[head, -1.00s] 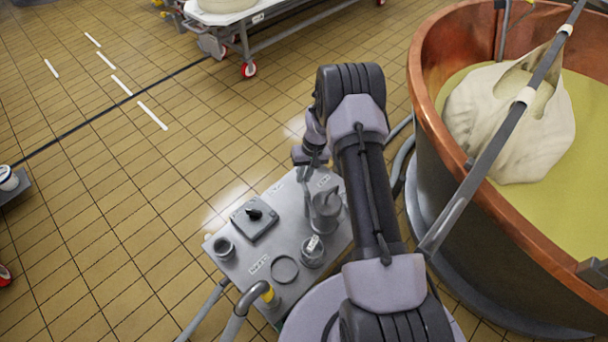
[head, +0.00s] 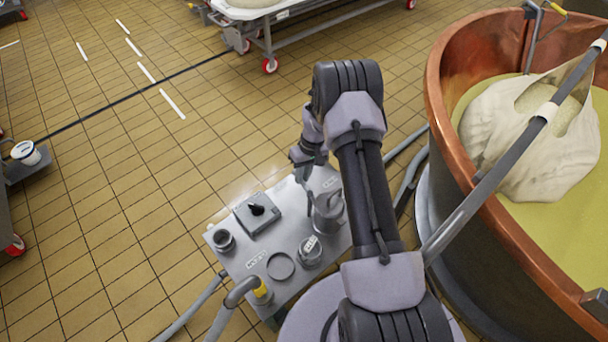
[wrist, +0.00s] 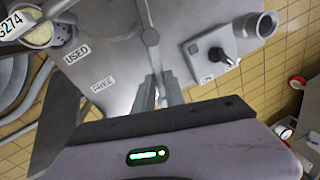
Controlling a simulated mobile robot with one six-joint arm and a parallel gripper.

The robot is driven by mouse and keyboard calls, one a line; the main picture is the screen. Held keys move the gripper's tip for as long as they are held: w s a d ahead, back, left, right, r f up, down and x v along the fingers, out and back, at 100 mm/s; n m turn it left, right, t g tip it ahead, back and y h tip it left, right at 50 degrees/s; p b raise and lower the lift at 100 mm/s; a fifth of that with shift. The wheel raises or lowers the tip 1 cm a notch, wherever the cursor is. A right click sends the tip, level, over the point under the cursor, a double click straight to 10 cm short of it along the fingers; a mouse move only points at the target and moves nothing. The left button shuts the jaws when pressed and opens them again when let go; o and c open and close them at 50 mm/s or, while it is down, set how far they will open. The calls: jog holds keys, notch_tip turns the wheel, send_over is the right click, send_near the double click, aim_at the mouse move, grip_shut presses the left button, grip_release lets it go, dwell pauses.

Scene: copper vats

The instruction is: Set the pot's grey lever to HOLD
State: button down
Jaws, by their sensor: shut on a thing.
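A grey metal pot (head: 329,210) with a curved handle stands on a grey panel (head: 240,262), just left of my forearm. My gripper (head: 309,190) is beside it, reaching down at the panel's far side. In the wrist view my gripper (wrist: 158,92) has both fingers close together over the panel. A thin grey lever (wrist: 153,62) appears to run from between the fingers up to a round boss. The fingers cover its end. Labels reading USED and FREE lie to the left in that view. I cannot make out a HOLD mark.
A switch box with a black knob (head: 258,210) sits on the panel, near short round fittings and a bent pipe (head: 240,290). A copper vat (head: 470,170) with a slanting bar stands close on the right. Tiled floor is open at left. A wheeled table (head: 300,20) stands behind.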

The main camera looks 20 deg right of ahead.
jog(key=shift+a+n, duration=0.7)
jog(key=shift+n, duration=0.6)
jog(key=c, duration=1.4)
grip_release()
jog(key=shift+a, duration=0.1)
jog(key=shift+r, duration=0.1)
jog(key=d+r+p, duration=0.1)
jog(key=r+p, duration=0.1)
jog(key=r, duration=0.3)
jog(key=d+r+p, duration=0.1)
jog(key=r+p, duration=0.1)
jog(key=r, duration=0.4)
jog(key=d+r+p, duration=0.1)
jog(key=r+p, duration=0.1)
jog(key=r, duration=0.4)
jog(key=shift+w+d, duration=0.2)
jog(key=shift+w, duration=0.2)
